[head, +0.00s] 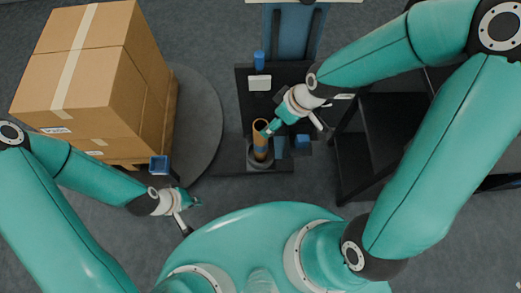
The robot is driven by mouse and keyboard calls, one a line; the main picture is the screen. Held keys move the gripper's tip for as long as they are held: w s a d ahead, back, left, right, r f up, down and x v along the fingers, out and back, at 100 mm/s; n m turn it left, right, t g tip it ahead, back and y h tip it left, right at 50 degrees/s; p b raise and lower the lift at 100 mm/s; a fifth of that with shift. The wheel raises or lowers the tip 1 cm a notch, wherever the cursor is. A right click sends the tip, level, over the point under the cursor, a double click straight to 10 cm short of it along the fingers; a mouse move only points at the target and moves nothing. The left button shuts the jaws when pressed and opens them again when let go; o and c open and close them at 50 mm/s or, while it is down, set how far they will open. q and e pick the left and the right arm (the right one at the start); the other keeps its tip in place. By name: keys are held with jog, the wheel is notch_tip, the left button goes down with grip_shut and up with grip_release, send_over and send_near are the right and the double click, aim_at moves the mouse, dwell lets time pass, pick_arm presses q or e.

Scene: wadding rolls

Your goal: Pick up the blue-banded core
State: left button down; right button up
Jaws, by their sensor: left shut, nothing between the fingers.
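The blue-banded core (261,141) is a brown tube standing upright in a dark grey round holder on the black stand. A blue band shows around it. My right gripper (271,130) is at the core's top right edge, and its fingers overlap the rim in the head view. I cannot tell whether they touch or grip it. My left gripper (188,219) is shut and empty, well to the left of the core, near the teal base.
A white block (260,83) and blue cylinder (259,60) are behind the core. Blue parts (302,141) sit to its right. A black shelf frame (385,130) stands at the right.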

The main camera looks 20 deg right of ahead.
jog(key=d+r+n+b, duration=0.1)
jog(key=r+n+b, duration=0.1)
jog(key=n, duration=0.1)
jog(key=b, duration=0.4)
send_over(261, 143)
jog(key=w+d, duration=0.2)
jog(key=f, duration=1)
jog(key=shift+s+a+f, duration=0.2)
jog(key=b+x, duration=0.3)
jog(key=x, duration=0.2)
jog(key=shift+w, duration=0.15)
pick_arm(q)
notch_tip(261, 143, down, 11)
jog(key=shift+r, duration=0.15)
pick_arm(e)
grip_shut()
